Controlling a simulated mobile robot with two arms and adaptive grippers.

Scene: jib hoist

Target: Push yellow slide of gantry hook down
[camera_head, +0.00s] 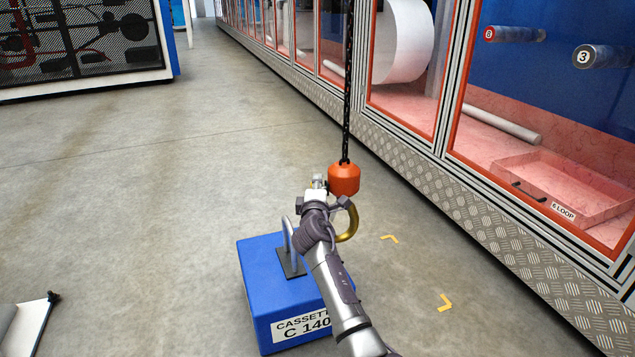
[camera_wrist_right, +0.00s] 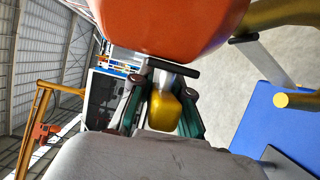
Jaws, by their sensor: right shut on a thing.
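The orange hook block (camera_head: 344,179) hangs on a dark chain (camera_head: 347,90), with the curved yellow hook (camera_head: 349,224) below it. My right gripper (camera_head: 317,194) is at the left side of the block. In the right wrist view the orange block (camera_wrist_right: 160,25) fills the top, and the yellow slide (camera_wrist_right: 162,110) sits between the dark green fingers of my right gripper (camera_wrist_right: 163,117), which is shut on it. The hook's tip (camera_wrist_right: 294,100) shows at the right. In the head view my gripper and arm hide the slide. My left gripper is not in view.
A blue cassette box (camera_head: 262,275) with a metal handle (camera_head: 287,240) stands on the floor below the hook, partly behind my right arm. Orange-framed cabinets (camera_head: 445,120) line the right. Yellow floor marks (camera_head: 445,303) lie right of the box. The floor at left is mostly clear.

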